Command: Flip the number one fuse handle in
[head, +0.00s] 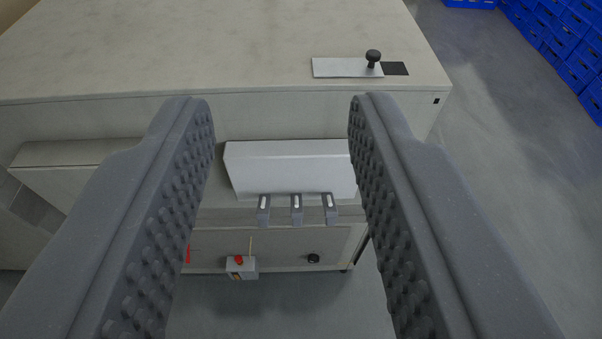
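Three small grey fuse handles with pale faces stand in a row along the lower edge of a white box (290,168) on the front of the bench: a left handle (263,211), a middle handle (297,210) and a right handle (330,209). All three look alike and stick out toward the camera. No numbers can be read on them, so I cannot tell which is number one. My gripper (282,110) is open and empty, its ridged grey fingers wide apart. The handles show in the gap between the fingers; the right finger slightly overlaps the white box's right end.
The bench top (200,45) carries a metal slide plate (340,68) with a black knob (373,57). Below the handles are a small box with a red button (239,260), a black knob (313,258) and a red part (188,254). Blue crates (570,45) stand right; floor between is clear.

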